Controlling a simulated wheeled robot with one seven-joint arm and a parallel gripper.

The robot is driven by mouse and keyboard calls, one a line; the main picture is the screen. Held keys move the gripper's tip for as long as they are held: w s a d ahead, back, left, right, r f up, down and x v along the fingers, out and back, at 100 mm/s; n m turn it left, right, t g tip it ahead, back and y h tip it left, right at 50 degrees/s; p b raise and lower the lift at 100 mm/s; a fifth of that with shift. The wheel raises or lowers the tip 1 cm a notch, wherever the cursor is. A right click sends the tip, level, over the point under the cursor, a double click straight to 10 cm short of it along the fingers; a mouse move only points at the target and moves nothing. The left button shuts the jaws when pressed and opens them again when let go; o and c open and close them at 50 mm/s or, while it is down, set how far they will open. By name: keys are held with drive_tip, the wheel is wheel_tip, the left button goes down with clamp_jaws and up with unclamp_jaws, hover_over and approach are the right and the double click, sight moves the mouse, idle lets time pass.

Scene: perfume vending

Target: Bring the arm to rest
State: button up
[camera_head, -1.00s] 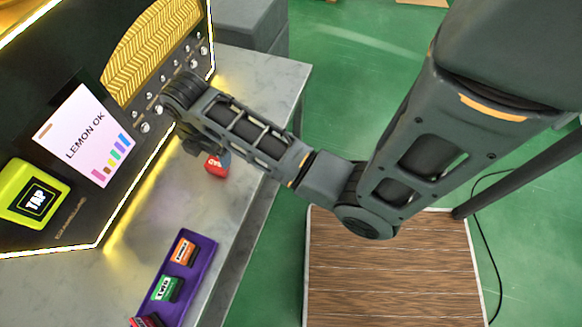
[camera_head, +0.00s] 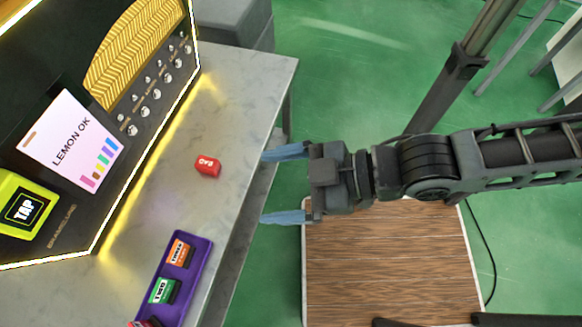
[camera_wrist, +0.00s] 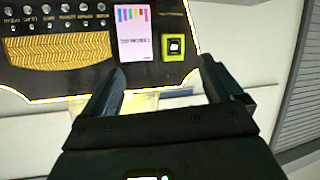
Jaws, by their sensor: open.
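In the wrist view the open fingers (camera_wrist: 163,85) frame the lower part of the vending machine, which appears upside down. The arm stretches from the gripper to the right edge of the head view.
The black vending machine (camera_head: 130,130) has a screen (camera_head: 72,140) reading "LEMON OK" and a yellow TAP reader (camera_head: 25,205). A red block (camera_head: 208,167) lies on the counter (camera_head: 240,100). A purple tray (camera_head: 200,262) holds coloured blocks. A wooden platform (camera_head: 390,260) lies below the arm.

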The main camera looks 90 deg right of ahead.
drive_tip(key=shift+m+t, duration=0.6)
drive_tip(key=shift+t, duration=0.1)
drive_tip(key=r, duration=0.1)
drive_tip(key=s+r, duration=0.1)
drive_tip(key=r, duration=0.2)
drive_tip(key=shift+s+a+r, duration=0.25)
drive_tip(key=shift+s+r, duration=0.1)
